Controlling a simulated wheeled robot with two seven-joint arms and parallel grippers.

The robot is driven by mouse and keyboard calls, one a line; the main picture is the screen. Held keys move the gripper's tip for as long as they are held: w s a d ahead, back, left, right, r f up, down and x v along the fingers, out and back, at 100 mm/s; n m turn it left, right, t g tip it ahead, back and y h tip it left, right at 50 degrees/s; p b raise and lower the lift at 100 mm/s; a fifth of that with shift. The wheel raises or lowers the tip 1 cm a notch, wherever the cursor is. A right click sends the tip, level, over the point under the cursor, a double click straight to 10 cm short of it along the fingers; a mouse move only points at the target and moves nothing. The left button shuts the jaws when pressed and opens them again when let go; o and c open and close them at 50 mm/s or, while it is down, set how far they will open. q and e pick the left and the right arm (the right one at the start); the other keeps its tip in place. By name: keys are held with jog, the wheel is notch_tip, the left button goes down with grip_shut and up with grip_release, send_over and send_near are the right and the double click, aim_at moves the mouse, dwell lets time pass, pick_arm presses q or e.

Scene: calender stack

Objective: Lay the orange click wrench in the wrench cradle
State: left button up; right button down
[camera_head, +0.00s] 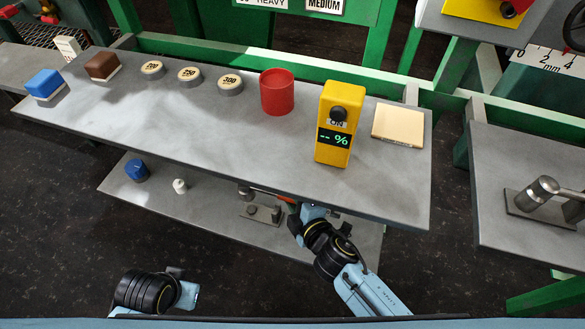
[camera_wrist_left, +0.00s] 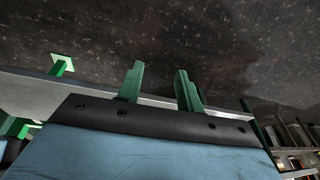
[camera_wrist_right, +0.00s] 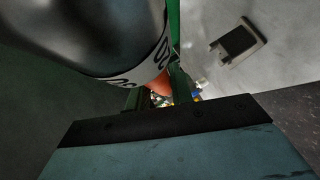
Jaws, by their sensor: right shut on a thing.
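The orange click wrench (camera_head: 285,199) shows only as a small orange-red strip at the front edge of the upper shelf, which hides much of it. My right gripper (camera_head: 304,211) is shut on it, above the lower shelf. In the right wrist view an orange part of the wrench (camera_wrist_right: 158,86) shows between the fingers; a big dark cylinder with a numbered white band fills the upper left. A grey plate with short posts (camera_head: 262,213), seemingly the wrench cradle, lies on the lower shelf beside the right gripper, partly hidden. My left gripper (camera_wrist_left: 160,85) is open and empty, away from the shelves.
The upper shelf (camera_head: 200,120) overhangs the lower shelf (camera_head: 210,208). It carries a yellow meter (camera_head: 338,125), a red cup (camera_head: 277,92), blue and brown blocks and several round weights. A blue knob (camera_head: 136,170) and small white peg (camera_head: 180,186) stand on the lower shelf.

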jog(key=shift+w+a+f, duration=0.15)
jog(key=shift+w, duration=0.15)
pick_arm(q)
jog(key=shift+w+r, duration=0.1)
jog(key=shift+w, duration=0.25)
jog(key=shift+s, duration=0.15)
pick_arm(e)
jog(key=shift+s, duration=0.25)
